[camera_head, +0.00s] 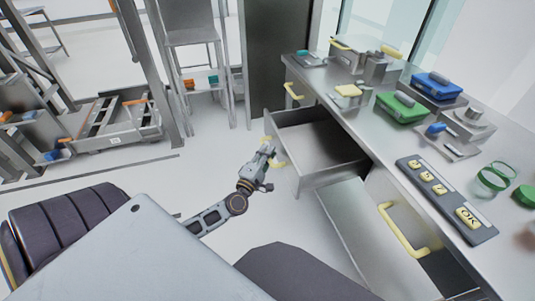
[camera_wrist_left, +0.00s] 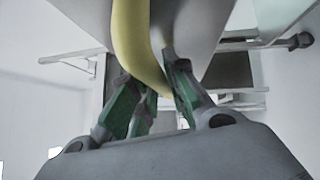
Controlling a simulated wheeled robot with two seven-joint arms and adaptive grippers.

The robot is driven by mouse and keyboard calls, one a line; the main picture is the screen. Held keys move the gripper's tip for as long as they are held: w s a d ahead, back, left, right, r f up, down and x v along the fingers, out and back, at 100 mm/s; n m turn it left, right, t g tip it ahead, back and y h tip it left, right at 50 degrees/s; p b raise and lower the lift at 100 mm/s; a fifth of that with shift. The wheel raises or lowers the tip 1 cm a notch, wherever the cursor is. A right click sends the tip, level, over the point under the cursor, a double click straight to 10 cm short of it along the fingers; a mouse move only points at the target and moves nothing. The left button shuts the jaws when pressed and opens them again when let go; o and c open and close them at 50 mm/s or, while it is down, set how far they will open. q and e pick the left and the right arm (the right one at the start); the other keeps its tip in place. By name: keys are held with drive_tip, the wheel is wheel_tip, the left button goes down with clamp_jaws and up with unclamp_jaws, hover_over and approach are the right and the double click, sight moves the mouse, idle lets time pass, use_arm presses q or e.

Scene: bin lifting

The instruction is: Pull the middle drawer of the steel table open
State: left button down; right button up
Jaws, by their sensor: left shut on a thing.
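The steel table (camera_head: 345,95) runs along the right of the head view. Its middle drawer (camera_head: 312,143) stands out from the table front, with its empty inside showing. My left gripper (camera_head: 268,152) is at the drawer's front, shut on its yellow handle (camera_head: 277,163). In the left wrist view the yellow handle (camera_wrist_left: 128,35) comes down between the green-padded fingers of my left gripper (camera_wrist_left: 155,95). The fingers and the arm hide part of the handle in the head view. My right gripper is not in view.
Other yellow handles (camera_head: 292,91) (camera_head: 404,232) are on the table front on either side of the drawer. A green box (camera_head: 401,107), a blue box (camera_head: 437,86) and a button panel (camera_head: 446,200) lie on the tabletop. Floor left of the drawer is clear.

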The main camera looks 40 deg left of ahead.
use_arm(q)
drive_tip(key=c, duration=1.4)
unclamp_jaws()
drive_tip(key=shift+s, duration=0.1)
drive_tip(key=shift+s+d+f, duration=0.3)
drive_tip(key=shift+s, duration=1.65)
drive_tip(key=shift+s+d+f, duration=0.25)
drive_tip(key=shift+s+f, duration=0.05)
drive_tip(key=shift+s, duration=1.65)
drive_tip(key=shift+s+d+f, duration=0.3)
drive_tip(key=shift+s, duration=1.65)
drive_tip(key=shift+m, duration=0.4)
